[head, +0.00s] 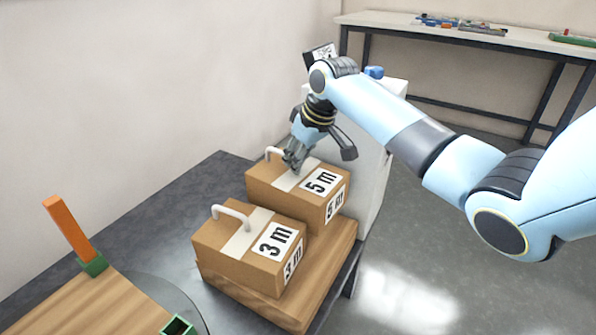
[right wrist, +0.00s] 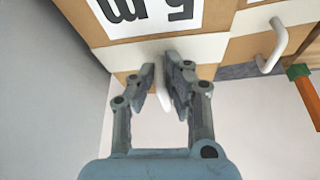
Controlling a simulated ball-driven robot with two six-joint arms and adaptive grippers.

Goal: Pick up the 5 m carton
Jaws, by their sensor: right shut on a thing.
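The 5 m carton (head: 258,188) is a brown box with a white band, a white handle on top and "5 m" labels. It sits at the back of a wooden board, behind the 3 m carton (head: 217,238). My right gripper (head: 291,164) is at the top of the 5 m carton. In the right wrist view its fingers (right wrist: 163,88) are closed around the white handle (right wrist: 164,100), and the carton's label shows upside down (right wrist: 150,14). My left gripper is not in view.
The wooden board (head: 318,285) lies on a dark table (head: 170,205). An orange post (head: 68,228) in a green holder stands at the left. A white cabinet (head: 372,180) is close behind the carton. A workbench (head: 480,32) stands at the back.

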